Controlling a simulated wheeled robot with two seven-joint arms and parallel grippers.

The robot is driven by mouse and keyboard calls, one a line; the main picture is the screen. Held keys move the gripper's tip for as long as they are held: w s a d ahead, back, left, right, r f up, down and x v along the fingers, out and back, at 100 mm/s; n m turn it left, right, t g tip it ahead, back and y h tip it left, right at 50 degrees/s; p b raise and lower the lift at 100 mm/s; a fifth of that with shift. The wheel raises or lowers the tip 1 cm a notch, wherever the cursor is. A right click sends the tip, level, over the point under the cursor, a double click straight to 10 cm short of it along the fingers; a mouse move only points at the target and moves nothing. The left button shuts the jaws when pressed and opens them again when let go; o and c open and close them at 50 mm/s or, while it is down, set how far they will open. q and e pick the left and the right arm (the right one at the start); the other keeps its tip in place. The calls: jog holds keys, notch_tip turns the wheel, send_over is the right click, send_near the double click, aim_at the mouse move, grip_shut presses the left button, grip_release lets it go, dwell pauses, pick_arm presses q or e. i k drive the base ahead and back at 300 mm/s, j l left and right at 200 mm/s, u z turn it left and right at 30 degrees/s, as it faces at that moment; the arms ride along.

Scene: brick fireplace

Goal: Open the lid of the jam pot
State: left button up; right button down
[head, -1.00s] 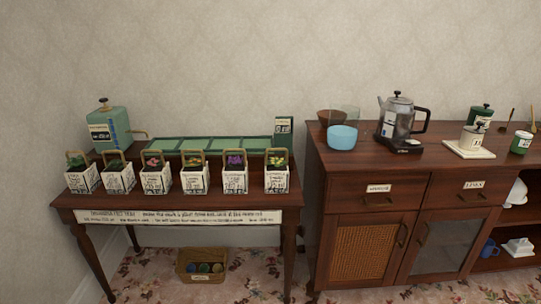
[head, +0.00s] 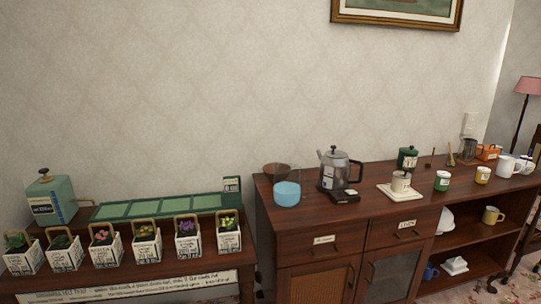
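A small cream pot with a label (head: 401,182) stands on a square white board (head: 385,190) on the sideboard top. It seems to have a lid with a dark knob, which looks shut. A dark green canister with a dark knob (head: 408,159) stands behind it. The labels are too small to read, so I cannot tell for sure which one is the jam pot. Neither of my grippers is in view.
A lower table (head: 100,283) with several small planters stands at the left.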

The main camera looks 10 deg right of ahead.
aim_at(404, 175)
jog(key=z, duration=1.2)
